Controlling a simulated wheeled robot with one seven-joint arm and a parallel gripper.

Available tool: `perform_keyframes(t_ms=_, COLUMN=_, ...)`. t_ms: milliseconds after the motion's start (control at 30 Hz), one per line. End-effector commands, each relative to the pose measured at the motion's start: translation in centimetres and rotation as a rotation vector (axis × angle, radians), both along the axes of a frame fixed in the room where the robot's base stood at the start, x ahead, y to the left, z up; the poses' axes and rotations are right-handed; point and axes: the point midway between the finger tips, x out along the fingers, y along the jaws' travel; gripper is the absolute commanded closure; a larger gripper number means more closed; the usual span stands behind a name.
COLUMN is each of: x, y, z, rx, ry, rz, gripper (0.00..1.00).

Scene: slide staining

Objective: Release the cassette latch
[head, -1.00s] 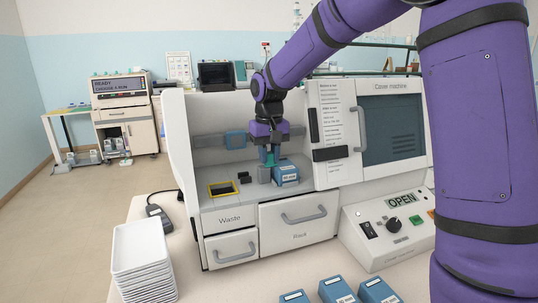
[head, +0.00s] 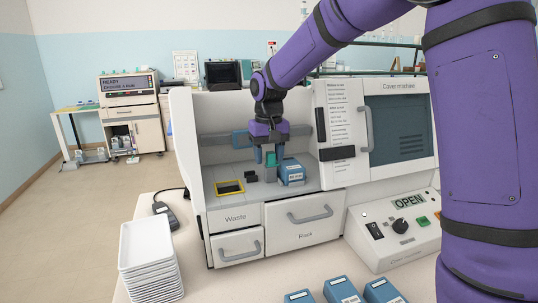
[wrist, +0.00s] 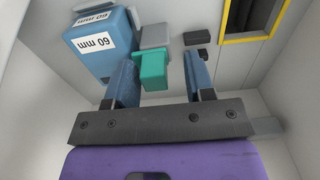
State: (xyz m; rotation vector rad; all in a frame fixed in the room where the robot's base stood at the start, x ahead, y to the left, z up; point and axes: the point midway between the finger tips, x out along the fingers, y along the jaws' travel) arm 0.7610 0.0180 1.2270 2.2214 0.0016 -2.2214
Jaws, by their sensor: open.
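The blue cassette (head: 292,174), labelled "60 mm", sits on the machine's open deck; it also shows at upper left in the wrist view (wrist: 96,50). A teal block (wrist: 150,70), which may be the latch, stands beside it; in the head view it (head: 270,159) is partly covered by my fingers. My gripper (wrist: 161,80) is open, with one blue finger on each side of the teal block. The left finger is close to the block; I cannot tell whether it touches. In the head view my gripper (head: 269,158) points down just left of the cassette.
A grey block (head: 269,175) stands beside the cassette. A yellow-framed opening (head: 229,188) and small black parts (head: 250,176) lie to the left. The cover machine (head: 395,135) stands at right. Several more blue boxes (head: 341,291) and stacked white trays (head: 147,247) are in front.

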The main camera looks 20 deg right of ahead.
Motion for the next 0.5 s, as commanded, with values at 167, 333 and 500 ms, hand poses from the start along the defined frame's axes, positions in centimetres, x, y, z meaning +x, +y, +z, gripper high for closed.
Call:
perform_keyframes(t_ms=167, x=0.1, y=0.0, z=1.2, rx=0.0, ry=-0.004, rz=-0.001, gripper=0.51)
perform_keyframes(t_ms=333, x=0.1, y=0.0, z=4.2, rx=0.0, ry=-0.005, rz=-0.001, gripper=0.51)
perform_keyframes(t_ms=500, x=0.1, y=0.0, z=7.4, rx=0.0, ry=-0.003, rz=0.0, gripper=0.51)
